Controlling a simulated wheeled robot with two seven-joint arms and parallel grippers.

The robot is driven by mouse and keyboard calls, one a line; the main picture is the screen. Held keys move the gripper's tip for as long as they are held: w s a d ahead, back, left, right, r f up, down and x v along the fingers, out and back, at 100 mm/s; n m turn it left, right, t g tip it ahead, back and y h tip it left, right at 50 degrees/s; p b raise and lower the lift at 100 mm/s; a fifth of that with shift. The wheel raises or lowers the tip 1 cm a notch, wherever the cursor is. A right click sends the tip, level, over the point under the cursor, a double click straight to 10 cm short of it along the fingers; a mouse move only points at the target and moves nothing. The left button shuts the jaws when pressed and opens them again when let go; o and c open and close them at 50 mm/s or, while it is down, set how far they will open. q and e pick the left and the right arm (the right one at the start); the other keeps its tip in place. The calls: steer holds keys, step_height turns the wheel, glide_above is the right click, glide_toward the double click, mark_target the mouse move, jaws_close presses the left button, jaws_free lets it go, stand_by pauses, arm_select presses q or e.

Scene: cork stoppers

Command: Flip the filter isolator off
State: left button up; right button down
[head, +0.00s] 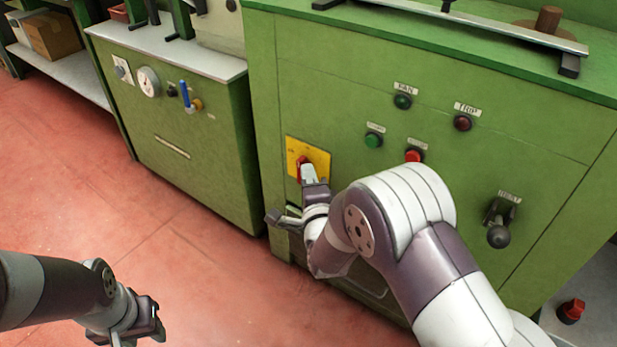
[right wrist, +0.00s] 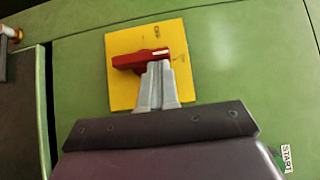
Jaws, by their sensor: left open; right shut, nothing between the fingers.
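The isolator is a red rotary handle on a yellow square plate (head: 320,158) on the front of the green cabinet. In the right wrist view the red handle (right wrist: 128,60) lies roughly level across the yellow plate (right wrist: 120,92). My right gripper (head: 309,172) is shut, with its fingertips at the handle. In the right wrist view the closed fingertips (right wrist: 158,66) overlap the handle's right part; whether they touch it I cannot tell. Nothing is between the fingers. My left gripper (head: 150,318) is open and empty, low at the left above the floor.
The green cabinet (head: 330,90) also carries a green button (head: 373,140), a red button (head: 414,156), a fan lamp (head: 402,101), a trip lamp (head: 462,123) and a black-knobbed lever (head: 499,236). A smaller cabinet with a gauge (head: 148,81) stands left. Red floor (head: 90,200) is clear.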

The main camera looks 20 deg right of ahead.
mark_target(300, 157)
stand_by(0.3)
steer(key=shift+r+p, duration=0.25)
steer(key=shift+p, duration=0.3)
steer(key=shift+w+a+r+n+g+p, duration=0.2)
steer(key=shift+n+g+p, duration=0.35)
steer(key=shift+p, duration=0.7)
steer(key=n+g+p, duration=0.1)
steer(key=p, duration=0.2)
steer(key=r+n+g+p, duration=0.1)
steer(key=p, duration=0.3)
steer(key=w+a+r+n+g+p, duration=0.1)
steer(key=p, duration=0.3)
steer(key=shift+g+h, duration=0.3)
steer(key=shift+g, duration=0.05)
steer(key=shift+w+a+r+n+g+h+p, duration=0.25)
steer(key=shift+n+g+h+p, duration=0.4)
steer(key=shift+p, duration=1.55)
steer(key=shift+w+a+n+g+h+p, duration=0.2)
steer(key=shift+w+n+g+p, duration=0.5)
steer(key=shift+p, duration=1.55)
steer(key=shift+w+a+r+n+g+h+p, duration=0.2)
steer(key=shift+g+h+p, duration=0.25)
steer(key=shift+g+p, duration=1.2)
steer(key=shift+s+t+p, duration=0.1)
steer(key=shift+t+p, duration=0.45)
steer(key=shift+t, duration=0.05)
